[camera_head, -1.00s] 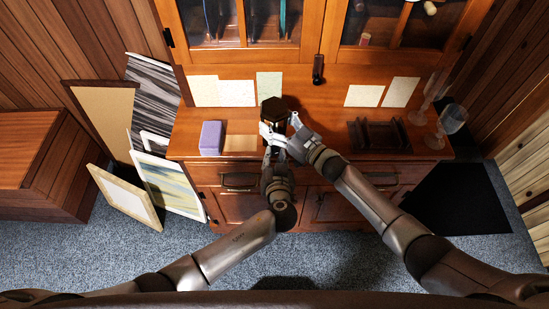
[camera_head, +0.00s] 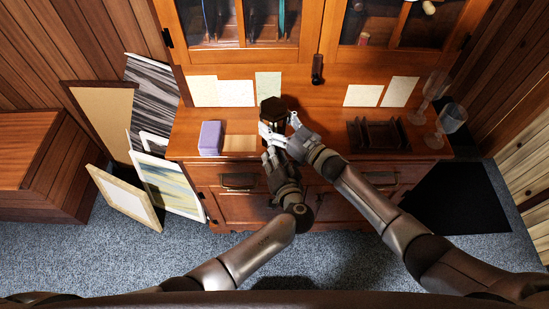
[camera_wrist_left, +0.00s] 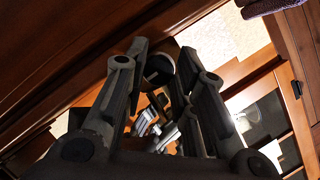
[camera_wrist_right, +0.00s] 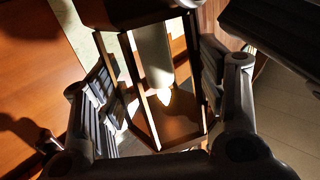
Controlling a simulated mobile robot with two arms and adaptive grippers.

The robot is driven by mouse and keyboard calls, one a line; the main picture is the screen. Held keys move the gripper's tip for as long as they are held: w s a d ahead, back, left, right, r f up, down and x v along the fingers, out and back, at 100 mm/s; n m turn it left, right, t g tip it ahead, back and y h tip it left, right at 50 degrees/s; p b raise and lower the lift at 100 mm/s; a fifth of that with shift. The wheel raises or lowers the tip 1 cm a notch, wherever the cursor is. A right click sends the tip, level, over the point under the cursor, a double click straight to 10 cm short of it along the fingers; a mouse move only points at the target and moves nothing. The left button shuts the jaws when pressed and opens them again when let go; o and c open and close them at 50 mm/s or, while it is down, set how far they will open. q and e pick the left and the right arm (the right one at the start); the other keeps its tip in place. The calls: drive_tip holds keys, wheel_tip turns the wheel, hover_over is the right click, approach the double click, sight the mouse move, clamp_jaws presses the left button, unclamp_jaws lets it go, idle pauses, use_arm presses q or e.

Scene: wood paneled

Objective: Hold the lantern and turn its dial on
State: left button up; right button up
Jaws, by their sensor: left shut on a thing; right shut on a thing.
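The lantern (camera_head: 272,107), dark with a six-sided top, stands on the cabinet's ledge. In the right wrist view the lantern (camera_wrist_right: 148,85) has thin glowing frame edges and a pale candle shape (camera_wrist_right: 155,55) with a bright tip. My right gripper (camera_head: 284,130) is shut on the lantern, a finger on each side of its body. My left gripper (camera_head: 270,153) is just below and in front of it, shut on a small dark round part, seemingly the dial (camera_wrist_left: 158,68), between its fingers in the left wrist view. The dial is mostly hidden in the head view.
A purple block (camera_head: 210,137) stands left on the ledge, and a dark rack (camera_head: 379,135) stands right. Glass goblets (camera_head: 452,118) are at the right end. Picture frames (camera_head: 125,198) lean at the left on the floor.

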use_arm(q)
drive_tip(key=shift+a+y, duration=0.3)
use_arm(e)
drive_tip(key=shift+d+f, duration=0.15)
drive_tip(key=shift+d, duration=0.05)
use_arm(q)
drive_tip(key=o, duration=0.8)
drive_tip(key=shift+o, duration=1.1)
use_arm(e)
drive_tip(key=shift+a, duration=0.1)
use_arm(q)
drive_tip(key=shift+d, duration=0.1)
drive_tip(key=shift+d, duration=0.1)
drive_tip(key=s+r+n+h, duration=0.3)
drive_tip(key=s+r+n, duration=0.1)
drive_tip(key=s, duration=0.7)
drive_tip(key=shift+d+r+g, duration=0.25)
drive_tip(key=shift+r+g, duration=0.05)
